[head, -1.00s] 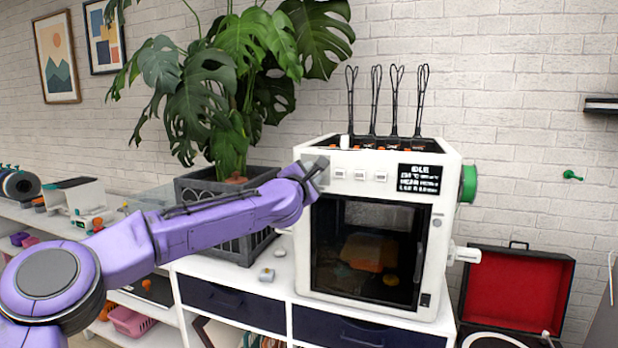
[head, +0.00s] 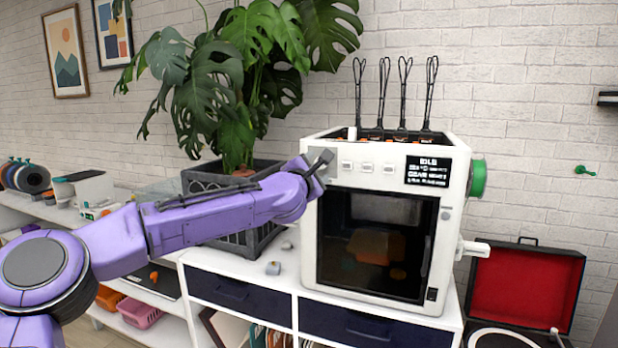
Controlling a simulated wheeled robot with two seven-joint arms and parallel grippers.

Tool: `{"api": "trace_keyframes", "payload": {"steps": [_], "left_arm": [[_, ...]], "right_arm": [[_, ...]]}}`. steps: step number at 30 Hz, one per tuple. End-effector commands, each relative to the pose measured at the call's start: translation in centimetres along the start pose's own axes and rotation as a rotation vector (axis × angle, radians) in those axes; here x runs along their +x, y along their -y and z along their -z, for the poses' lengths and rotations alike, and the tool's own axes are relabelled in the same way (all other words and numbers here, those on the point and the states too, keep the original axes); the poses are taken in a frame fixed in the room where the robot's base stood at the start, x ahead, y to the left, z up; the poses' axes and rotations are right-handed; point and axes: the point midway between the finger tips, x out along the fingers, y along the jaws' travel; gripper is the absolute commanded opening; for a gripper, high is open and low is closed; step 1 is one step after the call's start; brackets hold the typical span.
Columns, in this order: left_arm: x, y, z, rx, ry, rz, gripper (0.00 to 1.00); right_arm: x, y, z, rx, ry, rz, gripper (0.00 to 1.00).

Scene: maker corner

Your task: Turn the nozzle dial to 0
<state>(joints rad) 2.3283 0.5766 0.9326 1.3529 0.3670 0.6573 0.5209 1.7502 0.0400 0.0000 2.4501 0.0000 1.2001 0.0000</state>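The white printer (head: 455,210) stands on the cabinet with its dark glass door (head: 375,245) closed. Its upper front panel has small white dials, among them a left one (head: 347,166), a middle one (head: 367,167) and a right one (head: 388,169). I cannot read their labels or settings, or tell which is the nozzle dial. A black screen (head: 427,171) beside them reads "IDLE" above smaller blurred lines. My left gripper (head: 322,160) is at the panel's left end, left of these dials, and hides that part. Its fingers and any contact are unclear. My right gripper is out of view.
A potted plant (head: 240,120) stands close behind my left arm. A green spool (head: 478,178) and a white handle-like part (head: 474,249) stick out from the printer's right side. A small grey object (head: 273,268) lies on the white cabinet top. An open red-lined case (head: 530,290) is at right.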

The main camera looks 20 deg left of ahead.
Motion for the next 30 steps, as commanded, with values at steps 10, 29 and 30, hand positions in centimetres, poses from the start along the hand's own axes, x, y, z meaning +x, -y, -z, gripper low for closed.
{"api": "trace_keyframes", "payload": {"steps": [10, 29, 30], "left_arm": [[-7.5, 0.1, 0.2, -0.002, 0.001, -0.001, 0.60], [-8.7, 0.6, 0.5, 0.090, -0.021, -0.010, 0.60], [-9.1, 2.7, 1.4, 0.167, -0.040, 0.010, 0.60]], "right_arm": [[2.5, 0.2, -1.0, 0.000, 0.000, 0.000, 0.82], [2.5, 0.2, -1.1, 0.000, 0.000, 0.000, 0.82], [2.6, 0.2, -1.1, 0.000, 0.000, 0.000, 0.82]]}}
